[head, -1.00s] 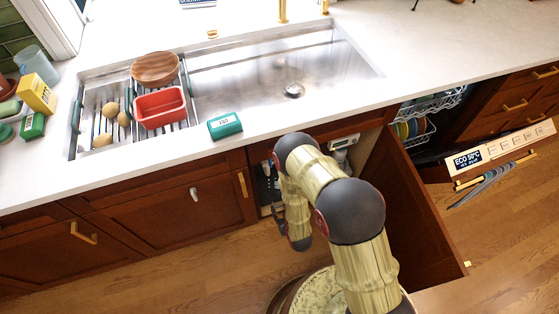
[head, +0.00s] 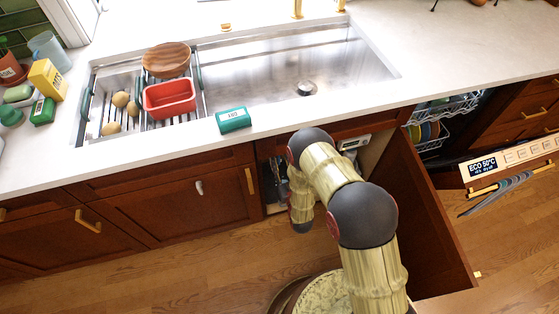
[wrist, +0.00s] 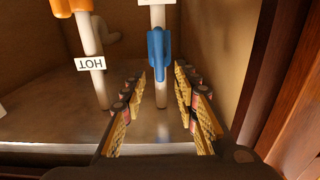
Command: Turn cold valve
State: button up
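The cold valve shows in the wrist view as a blue handle (wrist: 158,52) on a pale upright pipe (wrist: 161,92), under the sink. My gripper (wrist: 160,88) is open, one finger left and one right of the blue handle's lower end in the picture. Nothing is seen in its grasp, and I cannot tell whether a finger touches the handle. The hot valve, an orange handle (wrist: 71,6), is at upper left on another pipe, with an upside-down HOT label (wrist: 90,64). In the head view my arm hides the gripper and the valve.
A wooden cabinet wall (wrist: 280,75) stands close on the right in the wrist view. The open cabinet door (head: 418,220) stands right of my arm in the head view. The open dishwasher (head: 432,135) is beyond it. The sink (head: 290,85) and counter are above.

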jog(key=shift+x, duration=0.95)
jog(key=shift+c, duration=1.4)
grip_shut()
